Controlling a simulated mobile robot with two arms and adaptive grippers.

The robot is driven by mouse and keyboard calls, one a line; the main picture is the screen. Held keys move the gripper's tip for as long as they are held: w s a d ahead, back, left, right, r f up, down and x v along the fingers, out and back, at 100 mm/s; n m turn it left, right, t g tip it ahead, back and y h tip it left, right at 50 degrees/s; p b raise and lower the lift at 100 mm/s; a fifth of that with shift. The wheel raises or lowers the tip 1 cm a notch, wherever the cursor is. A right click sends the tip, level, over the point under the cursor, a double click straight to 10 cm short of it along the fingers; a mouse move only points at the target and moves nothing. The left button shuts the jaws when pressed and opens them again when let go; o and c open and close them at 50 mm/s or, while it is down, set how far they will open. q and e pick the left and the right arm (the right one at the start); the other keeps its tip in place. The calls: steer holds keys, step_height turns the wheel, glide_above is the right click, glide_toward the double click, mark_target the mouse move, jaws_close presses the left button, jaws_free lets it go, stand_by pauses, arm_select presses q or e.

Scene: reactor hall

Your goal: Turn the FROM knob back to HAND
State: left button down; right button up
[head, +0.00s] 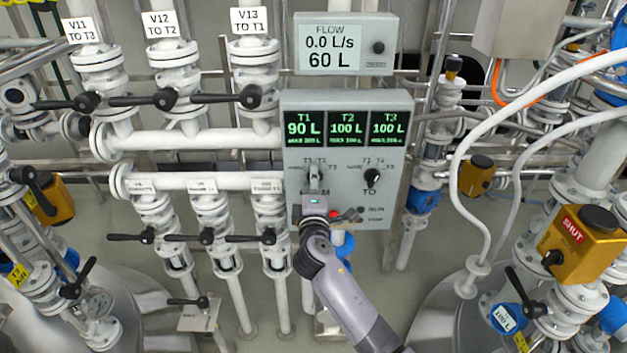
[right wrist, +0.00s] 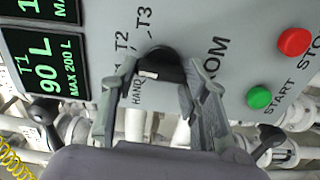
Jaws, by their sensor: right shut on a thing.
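The black FROM knob (right wrist: 165,66) is on the grey control panel (head: 400,130). In the right wrist view its white mark faces left, towards the HAND label and the partly hidden T1 label; I cannot tell exactly which it meets. The T2 and T3 labels lie further up. My right gripper (right wrist: 160,90) is shut on the FROM knob, with one finger on each side of it. In the head view the right gripper (head: 314,180) is at the panel's lower left and mostly hides the knob. My left gripper is not in view.
The TO knob (head: 373,176) is to the right on the same panel. The green START button (right wrist: 259,97) and red STOP button (right wrist: 294,42) are near the gripper. Valve handles (head: 250,97) and pipes stand left; a white hose (head: 468,150) hangs right.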

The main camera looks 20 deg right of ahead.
steer(key=shift+d+f+n+p, duration=0.15)
steer(key=shift+n+p, duration=1.35)
steer(key=shift+n, duration=1.7)
steer(key=shift+a+f+n+p, duration=0.15)
steer(key=shift+n+p, duration=1.3)
steer(key=shift+n, duration=1.75)
steer(key=shift+s+d+f, duration=0.1)
steer(key=shift+f, duration=0.05)
steer(key=o, duration=1.1)
steer(key=shift+o, duration=0.2)
steer(key=shift+r, duration=0.2)
steer(key=v, duration=1.2)
